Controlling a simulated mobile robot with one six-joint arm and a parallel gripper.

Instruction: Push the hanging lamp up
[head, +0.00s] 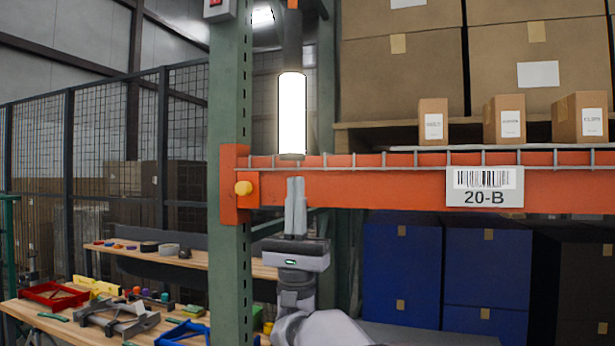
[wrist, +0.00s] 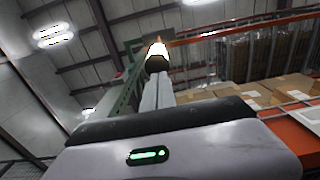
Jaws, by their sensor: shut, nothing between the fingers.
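The hanging lamp (head: 292,115) is a bright white upright cylinder with a dark upper part, in front of the orange shelf beam in the head view. In the wrist view its glowing lower end (wrist: 157,57) shows just beyond my fingertips. My gripper (head: 296,180) points straight up below the lamp, with its fingers shut together and nothing between them. In the head view a small gap shows between the fingertips and the lamp's lower end. In the wrist view the fingers (wrist: 158,90) overlap the lamp's bottom, so I cannot tell contact there.
The orange beam (head: 375,188) with the 20-B label and the green rack post (head: 230,120) stand close by the gripper. Cardboard boxes (head: 433,120) sit on the shelf at right, blue boxes (head: 400,270) below. A workbench (head: 75,320) with tools is at lower left.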

